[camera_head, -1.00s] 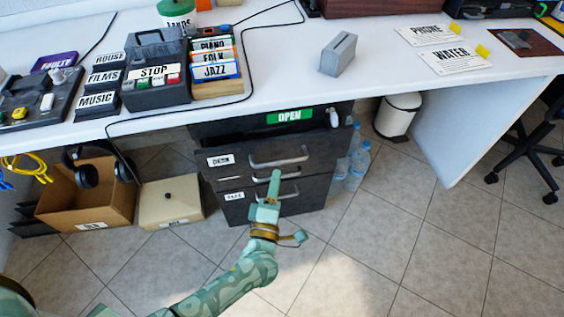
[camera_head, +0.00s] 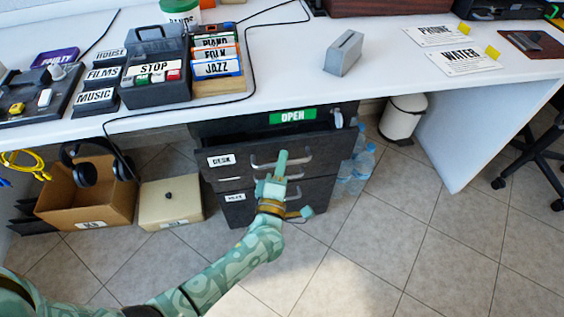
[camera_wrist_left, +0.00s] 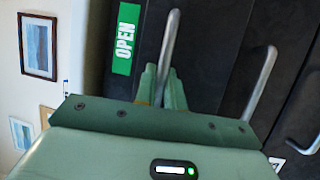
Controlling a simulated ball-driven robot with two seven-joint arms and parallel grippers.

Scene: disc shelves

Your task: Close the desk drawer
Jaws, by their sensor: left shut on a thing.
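The desk drawer (camera_head: 235,160), dark with a white label, is the upper drawer of the cabinet under the desk. It stands partly open, with a dark gap above its front. Its metal bar handle (camera_head: 300,160) also shows in the left wrist view (camera_wrist_left: 171,38). My left gripper (camera_head: 281,158) is at this handle, its fingers shut on the bar. In the left wrist view the green fingers (camera_wrist_left: 162,85) sit on either side of the bar. The fingers hide part of the handle. My right gripper is not in view.
A second drawer (camera_head: 236,208) with its own handle is below. A green OPEN label (camera_head: 293,116) is on the cabinet above. A cardboard box (camera_head: 90,200), a lidded box (camera_head: 170,202), bottles (camera_head: 360,165) and a white bin (camera_head: 402,118) stand nearby. The front floor is clear.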

